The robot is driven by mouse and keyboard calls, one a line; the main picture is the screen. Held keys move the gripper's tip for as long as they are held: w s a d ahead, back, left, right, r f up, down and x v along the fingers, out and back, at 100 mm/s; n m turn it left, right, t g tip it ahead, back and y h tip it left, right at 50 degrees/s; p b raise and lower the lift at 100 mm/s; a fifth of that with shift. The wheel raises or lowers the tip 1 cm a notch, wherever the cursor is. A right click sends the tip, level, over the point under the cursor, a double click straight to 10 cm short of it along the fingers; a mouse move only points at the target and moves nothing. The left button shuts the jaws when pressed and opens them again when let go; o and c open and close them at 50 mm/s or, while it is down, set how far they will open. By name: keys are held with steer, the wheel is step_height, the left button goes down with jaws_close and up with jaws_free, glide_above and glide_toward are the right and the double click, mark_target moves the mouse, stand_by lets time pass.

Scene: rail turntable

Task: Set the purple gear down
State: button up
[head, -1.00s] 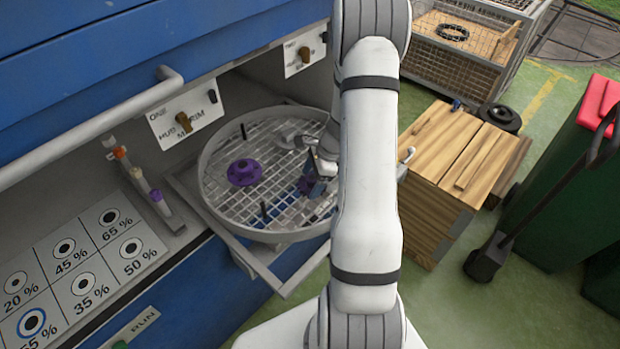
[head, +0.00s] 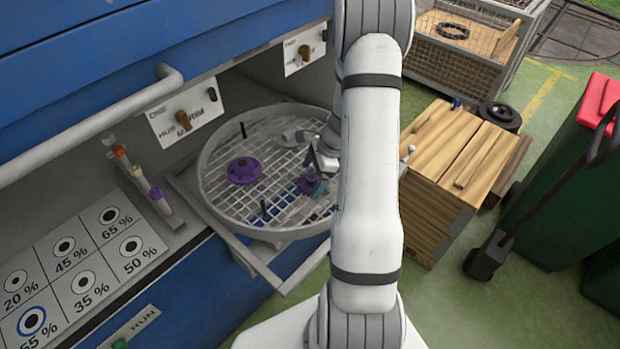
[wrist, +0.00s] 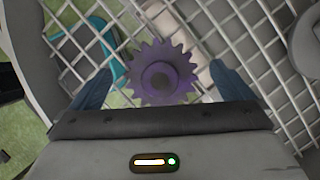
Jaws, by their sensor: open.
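The purple gear (head: 311,184) lies on the wire mesh of the round turntable basket (head: 213,207), right of its middle. In the wrist view the gear (wrist: 161,72) shows its teeth and round hub face-on, over the mesh. My gripper (wrist: 161,84) is open, with one blue finger on each side of the gear and a gap on both sides. In the head view my gripper (head: 325,163) is just above and behind the gear, partly hidden by my arm. The basket's right side is hidden too.
A second purple part (head: 244,170), a stepped disc, lies on the mesh to the left. Dark upright pins (head: 264,208) stand in the basket. A grey round piece (head: 290,137) lies near the back. Clear mesh separates the two purple parts.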

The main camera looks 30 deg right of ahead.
steer(key=b+v, duration=0.2)
steer(key=v, duration=0.8)
steer(key=s+a+r+n+h, duration=0.1)
steer(key=s+a+r+n, duration=0.1)
steer(key=a+r+n, duration=0.4)
steer(key=s+a+r+n+t+h, duration=0.1)
steer(key=s+a+r+n, duration=0.4)
steer(key=s+a+n, duration=0.1)
steer(key=s+a+r+n+t+h, duration=0.1)
steer(key=s+a+r+n+h, duration=0.1)
steer(key=s+a+r+n, duration=0.4)
steer(key=s+a+n, duration=0.1)
steer(key=s+n, duration=0.2)
steer(key=s, duration=0.1)
steer(key=shift+s, duration=0.2)
steer(key=shift+w+a, duration=0.1)
steer(key=shift+w, duration=0.05)
